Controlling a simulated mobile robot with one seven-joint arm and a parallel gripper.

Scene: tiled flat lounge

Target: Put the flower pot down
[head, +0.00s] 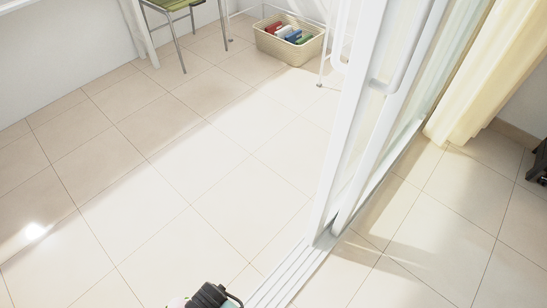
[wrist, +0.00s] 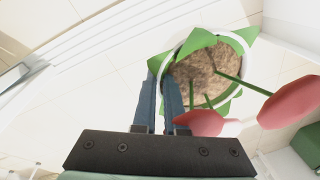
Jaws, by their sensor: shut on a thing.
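The flower pot (wrist: 208,70) shows in the wrist view, seen from above. It has a white rim, brown soil, green pointed leaves and red-pink blooms. My gripper (wrist: 162,82) has two dark blue fingers and is shut on the pot's rim at its left side. The pot's underside is hidden, so I cannot tell whether it touches anything below. In the head view only a dark part of my arm shows at the bottom edge, with a bit of white and green beside it; the pot is not clearly visible there.
A white sliding glass door (head: 352,130) and its floor track (head: 285,278) cross the tiled floor (head: 150,190). A beige basket (head: 290,47) and a green-seated chair (head: 170,5) stand at the back. A cream curtain (head: 462,85) hangs at right. Open floor lies left of the door.

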